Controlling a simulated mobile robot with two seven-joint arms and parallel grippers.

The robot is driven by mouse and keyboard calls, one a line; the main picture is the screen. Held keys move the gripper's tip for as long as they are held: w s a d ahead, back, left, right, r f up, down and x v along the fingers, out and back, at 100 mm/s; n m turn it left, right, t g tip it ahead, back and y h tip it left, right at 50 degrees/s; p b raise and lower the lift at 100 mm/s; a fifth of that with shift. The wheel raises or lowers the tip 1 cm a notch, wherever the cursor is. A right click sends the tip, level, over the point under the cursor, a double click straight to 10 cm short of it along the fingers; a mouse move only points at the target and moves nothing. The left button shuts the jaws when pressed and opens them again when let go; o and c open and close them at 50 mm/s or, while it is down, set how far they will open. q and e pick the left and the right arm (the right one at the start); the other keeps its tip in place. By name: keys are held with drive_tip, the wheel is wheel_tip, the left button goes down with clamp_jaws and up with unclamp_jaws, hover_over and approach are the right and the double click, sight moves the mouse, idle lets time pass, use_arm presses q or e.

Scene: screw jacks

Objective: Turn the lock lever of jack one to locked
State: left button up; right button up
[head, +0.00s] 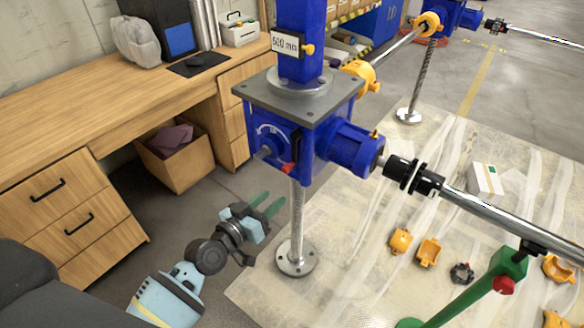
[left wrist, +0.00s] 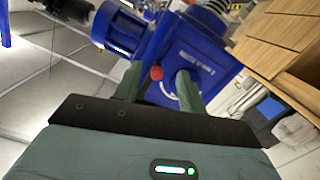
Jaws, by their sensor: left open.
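A blue screw jack (head: 328,118) stands in the centre of the head view, with a grey top plate and a steel screw below. I cannot read which jack number it is. A small red-ended lever (head: 288,168) is on its lower front face; its red knob (left wrist: 157,73) also shows in the left wrist view. My left gripper (head: 276,205) is open and empty, below the lever and left of the screw. In the left wrist view the knob appears between the two green fingers (left wrist: 158,84), apparently beyond them. Any lock marking is too small to read.
A wooden desk (head: 95,115) with drawers stands at left, with a cardboard box (head: 176,160) beneath. A motor and shaft (head: 500,208) run right from the jack. Yellow parts (head: 429,251) and a green stand (head: 470,292) occupy the mat at right. A second jack (head: 450,17) is farther back.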

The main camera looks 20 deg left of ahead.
sight(284, 171)
use_arm(q)
drive_tip(key=shift+t, duration=0.5)
drive_tip(key=w+r, duration=0.3)
drive_tip(key=shift+w+a, duration=0.15)
drive_tip(key=shift+a, duration=0.1)
drive_tip(key=shift+b+x, duration=0.35)
drive_tip(key=shift+x, duration=3.55)
drive_tip(key=shift+d, duration=0.1)
clamp_jaws()
